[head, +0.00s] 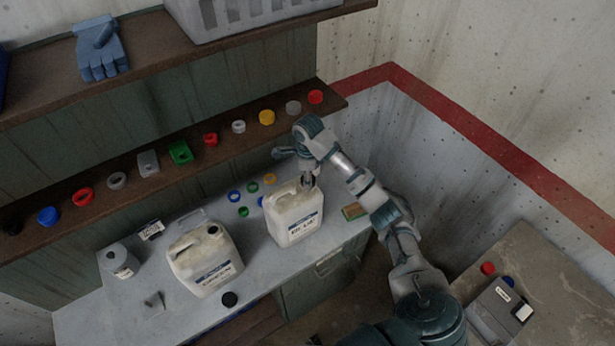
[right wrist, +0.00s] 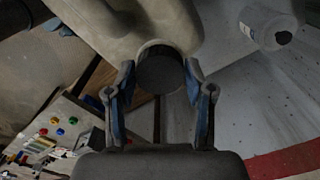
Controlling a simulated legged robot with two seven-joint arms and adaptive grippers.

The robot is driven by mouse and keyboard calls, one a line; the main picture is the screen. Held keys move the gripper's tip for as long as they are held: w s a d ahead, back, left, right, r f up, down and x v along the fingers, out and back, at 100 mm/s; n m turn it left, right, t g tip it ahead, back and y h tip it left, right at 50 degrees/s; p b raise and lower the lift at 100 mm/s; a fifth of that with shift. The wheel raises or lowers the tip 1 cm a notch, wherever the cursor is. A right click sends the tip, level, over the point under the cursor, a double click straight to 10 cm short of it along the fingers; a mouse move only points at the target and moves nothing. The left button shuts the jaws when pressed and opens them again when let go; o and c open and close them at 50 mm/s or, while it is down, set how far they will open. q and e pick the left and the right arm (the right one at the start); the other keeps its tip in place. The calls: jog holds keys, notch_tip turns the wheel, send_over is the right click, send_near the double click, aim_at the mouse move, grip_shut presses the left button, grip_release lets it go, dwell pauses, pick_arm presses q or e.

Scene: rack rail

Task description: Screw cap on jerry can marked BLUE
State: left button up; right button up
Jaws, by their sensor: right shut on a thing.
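A pale jerry can (head: 295,218) with a white label stands upright on the right part of the grey counter; the label print is too small to read surely. My right gripper (head: 308,182) is at its top right, over the spout. In the right wrist view my right gripper (right wrist: 160,88) is shut on a dark round cap (right wrist: 160,69), which is at the can's neck (right wrist: 140,25); whether it is seated cannot be told. A second pale jerry can (head: 206,262) stands to the left, and a black cap (head: 229,299) lies in front of it. My left gripper is not in view.
Several small coloured caps lie behind the right can, such as a green one (head: 243,212). A grey jug (head: 119,261) stands at the counter's left. Above is a shelf (head: 95,205) with a row of caps and a green block (head: 180,152). A sponge (head: 354,211) lies right of the can.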

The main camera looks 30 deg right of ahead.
jog(key=m, duration=0.3)
jog(key=o, duration=1.4)
